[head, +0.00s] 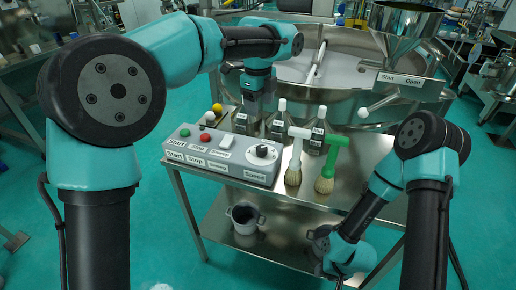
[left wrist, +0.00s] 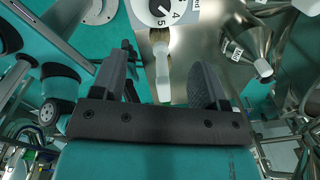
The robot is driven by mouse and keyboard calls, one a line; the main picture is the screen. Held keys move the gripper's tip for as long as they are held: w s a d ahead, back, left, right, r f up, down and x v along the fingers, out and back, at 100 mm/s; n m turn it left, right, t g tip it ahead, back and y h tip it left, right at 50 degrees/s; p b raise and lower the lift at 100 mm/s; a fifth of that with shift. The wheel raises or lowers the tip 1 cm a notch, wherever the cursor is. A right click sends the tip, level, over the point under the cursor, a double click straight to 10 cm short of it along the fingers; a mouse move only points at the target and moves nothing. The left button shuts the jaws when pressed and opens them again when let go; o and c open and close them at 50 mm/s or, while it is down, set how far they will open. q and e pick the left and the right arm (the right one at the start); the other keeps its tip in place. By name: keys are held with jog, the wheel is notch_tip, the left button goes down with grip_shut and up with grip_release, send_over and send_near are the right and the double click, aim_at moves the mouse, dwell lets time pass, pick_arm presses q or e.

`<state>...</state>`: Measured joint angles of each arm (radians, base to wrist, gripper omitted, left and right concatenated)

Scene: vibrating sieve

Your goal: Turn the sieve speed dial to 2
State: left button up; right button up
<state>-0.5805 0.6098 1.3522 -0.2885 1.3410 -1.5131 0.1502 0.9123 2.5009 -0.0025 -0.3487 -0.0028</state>
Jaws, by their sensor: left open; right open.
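The grey control box (head: 225,160) sits on the steel table and carries the speed dial (head: 263,152), a round white dial with a dark knob, at its right end. In the left wrist view the dial (left wrist: 160,10) is cut off by the top edge, with the numbers 4 and 5 showing; I cannot tell its setting. My left gripper (head: 256,112) is above the table just behind the box, apart from the dial. Its fingers (left wrist: 163,58) are open and empty. My right gripper (head: 320,246) hangs low at the table's front right, open, away from the box.
A white-handled brush (head: 296,160) and a green-handled brush (head: 329,165) lie right of the box. Bottles (head: 317,135) with white caps stand behind. The box also has a green button (head: 185,132) and a red button (head: 205,138). The sieve (head: 340,95) is at the back.

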aim_at(262, 148)
pick_arm(q)
jog(key=shift+s+d+r, duration=0.1)
jog(key=shift+d+r, duration=0.05)
jog(key=shift+d, duration=0.05)
jog(key=f, duration=1.7)
jog(key=shift+w+d+f, duration=0.2)
jog(key=shift+w+f, duration=0.05)
jog(key=shift+w, duration=0.05)
jog(key=c, duration=0.9)
